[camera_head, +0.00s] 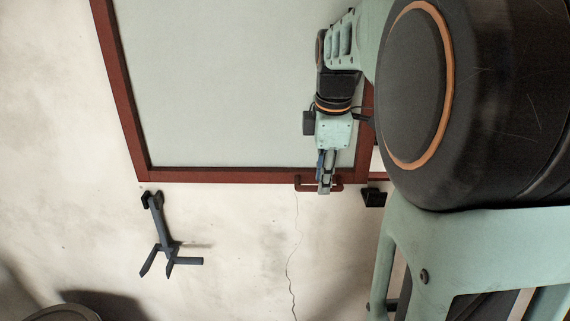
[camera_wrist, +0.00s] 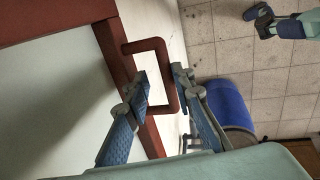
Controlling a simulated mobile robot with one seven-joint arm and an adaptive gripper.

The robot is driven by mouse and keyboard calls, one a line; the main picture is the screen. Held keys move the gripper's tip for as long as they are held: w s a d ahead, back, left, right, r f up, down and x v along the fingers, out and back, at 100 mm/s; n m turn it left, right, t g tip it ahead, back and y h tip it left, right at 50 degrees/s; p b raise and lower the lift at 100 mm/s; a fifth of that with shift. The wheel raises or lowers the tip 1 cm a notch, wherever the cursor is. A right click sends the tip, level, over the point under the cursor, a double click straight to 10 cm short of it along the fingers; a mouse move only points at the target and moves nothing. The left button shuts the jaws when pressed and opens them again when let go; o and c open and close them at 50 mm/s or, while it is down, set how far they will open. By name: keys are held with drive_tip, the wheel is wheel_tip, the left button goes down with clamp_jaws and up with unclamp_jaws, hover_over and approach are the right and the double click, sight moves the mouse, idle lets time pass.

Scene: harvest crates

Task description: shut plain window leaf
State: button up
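The window leaf has a red-brown frame (camera_head: 230,175) around a pale plain pane (camera_head: 230,80) in the head view, which looks turned on its side. A red-brown bar handle (camera_head: 302,184) sits on the frame's lower edge there. In the wrist view the handle (camera_wrist: 147,45) stands out from the frame (camera_wrist: 125,75) as a squared loop. My gripper (camera_head: 325,188) is at the handle. Its fingers (camera_wrist: 161,82) are parted around the handle's outer bar, one inside the loop and one outside. A gap shows on the inner side; contact on the outer side is unclear.
A dark grey pronged bracket (camera_head: 160,235) is on the pale wall left of the handle. A small black fitting (camera_head: 373,197) is right of it. A blue barrel (camera_wrist: 230,105) stands on the tiled floor (camera_wrist: 225,45) in the wrist view.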

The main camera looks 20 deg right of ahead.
drive_tip(key=shift+o, duration=0.6)
drive_tip(key=shift+w, duration=0.1)
wheel_tip(320, 180, up, 12)
drive_tip(key=s, duration=0.2)
drive_tip(key=shift+s+a+f, duration=0.15)
drive_tip(key=shift+a, duration=0.2)
